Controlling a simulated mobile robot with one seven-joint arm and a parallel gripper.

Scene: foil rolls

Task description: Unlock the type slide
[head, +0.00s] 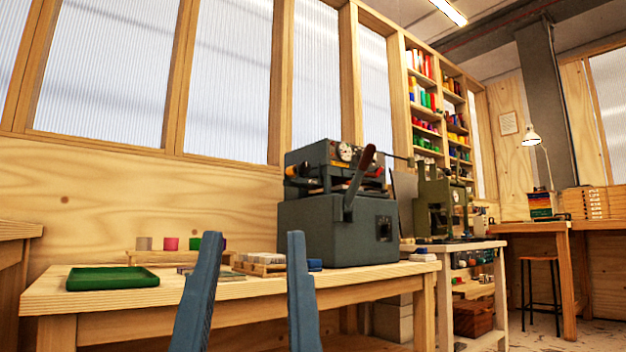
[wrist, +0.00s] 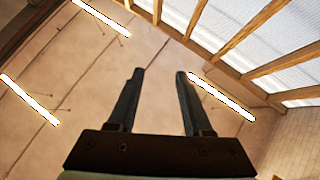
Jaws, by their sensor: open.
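A dark grey foil-stamping machine (head: 335,225) stands on the wooden bench, right of centre in the head view. It has a dial on its upper part and a side lever with a reddish-brown grip (head: 361,165). I cannot clearly make out the type slide or its lock; they may be among the dark parts in the machine's middle gap. My gripper (head: 252,239) is open and empty in front of the bench, its two blue-grey fingers pointing up. It is left of the machine in the picture and apart from it. In the wrist view my gripper (wrist: 160,73) points toward the ceiling.
The wooden bench (head: 120,300) carries a green tray (head: 112,278), small coloured foil rolls (head: 171,244) and a wooden block tray (head: 262,262). An olive-green machine (head: 437,207) stands on another table at right. The air around my fingers looks clear.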

